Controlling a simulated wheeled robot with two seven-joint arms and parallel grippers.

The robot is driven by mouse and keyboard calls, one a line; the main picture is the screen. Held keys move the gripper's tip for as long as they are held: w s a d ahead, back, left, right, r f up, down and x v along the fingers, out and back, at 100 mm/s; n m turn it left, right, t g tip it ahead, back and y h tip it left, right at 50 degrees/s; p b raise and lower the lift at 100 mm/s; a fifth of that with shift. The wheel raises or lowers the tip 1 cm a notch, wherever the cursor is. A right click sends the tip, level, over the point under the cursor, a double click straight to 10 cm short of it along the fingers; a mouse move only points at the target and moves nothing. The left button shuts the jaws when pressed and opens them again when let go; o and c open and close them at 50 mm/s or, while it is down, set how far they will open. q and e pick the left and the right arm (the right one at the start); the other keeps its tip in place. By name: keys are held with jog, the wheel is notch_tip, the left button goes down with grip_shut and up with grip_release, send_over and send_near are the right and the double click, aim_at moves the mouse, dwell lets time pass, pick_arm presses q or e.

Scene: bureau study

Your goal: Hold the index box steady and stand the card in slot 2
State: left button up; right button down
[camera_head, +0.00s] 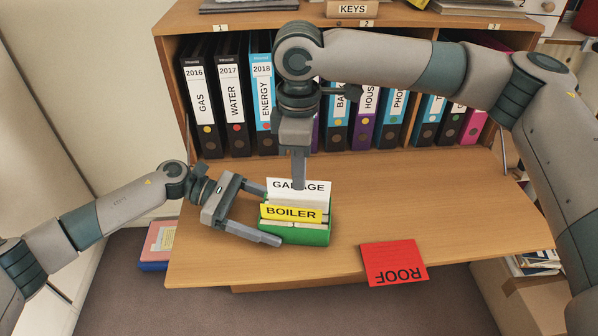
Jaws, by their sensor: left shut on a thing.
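The green index box (308,237) stands on the fold-out desk, with several cards upright in it. A yellow BOILER card (291,213) stands toward its front, and a white GARAGE card (313,190) stands behind. My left gripper (265,212) is shut on the box from the left, one finger at its front and one toward its back. My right gripper (299,185) points down over the GARAGE card and hides part of its lettering. Its fingers line up in this view, so their gap is hidden. A red ROOF card (394,263) lies flat, upside down, partly over the front edge. Slot numbers cannot be read.
The wooden desk (440,212) is clear right of the box. Behind it stands a row of binders (233,95), partly hidden by my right arm. A KEYS box (360,9) sits on top of the shelf. Pink and blue items (156,247) lie on the floor at left.

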jog(key=shift+f, duration=2.35)
dwell(2.1)
jog(key=c, duration=2)
grip_release()
jog(key=shift+c, duration=0.2)
jog(key=o, duration=0.5)
jog(key=shift+r, duration=4)
